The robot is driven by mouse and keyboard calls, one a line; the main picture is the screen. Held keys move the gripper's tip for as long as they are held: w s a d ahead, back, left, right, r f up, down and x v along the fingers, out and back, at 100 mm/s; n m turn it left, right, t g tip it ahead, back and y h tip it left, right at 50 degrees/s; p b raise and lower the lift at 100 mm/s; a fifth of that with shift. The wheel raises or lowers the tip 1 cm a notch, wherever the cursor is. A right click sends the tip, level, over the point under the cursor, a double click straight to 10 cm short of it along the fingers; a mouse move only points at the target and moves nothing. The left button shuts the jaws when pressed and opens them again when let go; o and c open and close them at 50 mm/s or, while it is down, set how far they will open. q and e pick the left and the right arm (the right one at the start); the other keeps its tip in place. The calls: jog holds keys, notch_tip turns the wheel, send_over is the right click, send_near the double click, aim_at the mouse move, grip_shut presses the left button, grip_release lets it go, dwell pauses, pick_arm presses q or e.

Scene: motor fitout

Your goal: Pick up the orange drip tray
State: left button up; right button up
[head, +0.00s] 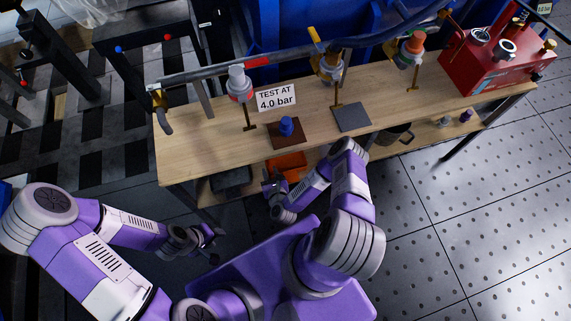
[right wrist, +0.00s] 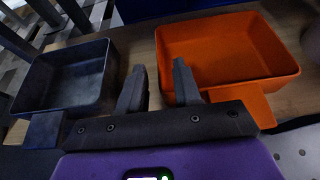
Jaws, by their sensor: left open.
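The orange drip tray (head: 290,164) sits on the lower shelf under the bench's front edge, partly hidden by my right arm in the head view. In the right wrist view the orange tray (right wrist: 240,87) is a shallow open box with a tab handle (right wrist: 252,110) at its near side. My right gripper (head: 270,184) is at the tray's near left. Its fingers (right wrist: 159,78) are apart with nothing between them; the right finger overlaps the tray's near left corner in the picture, and contact cannot be told. My left gripper (head: 213,236) is open and empty, away from the bench.
A dark tray (right wrist: 64,112) with a similar tab is left of the orange one on the shelf. The wooden bench top (head: 200,145) overhangs the shelf. A red pump unit (head: 497,65) is on the bench's right end.

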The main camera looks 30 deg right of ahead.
jog(key=b+x, duration=0.2)
jog(key=x, duration=0.2)
jog(key=shift+w+a+f, duration=0.15)
jog(key=shift+f, duration=0.15)
jog(key=shift+w+f, duration=0.15)
jog(key=shift+w, duration=0.35)
grip_shut()
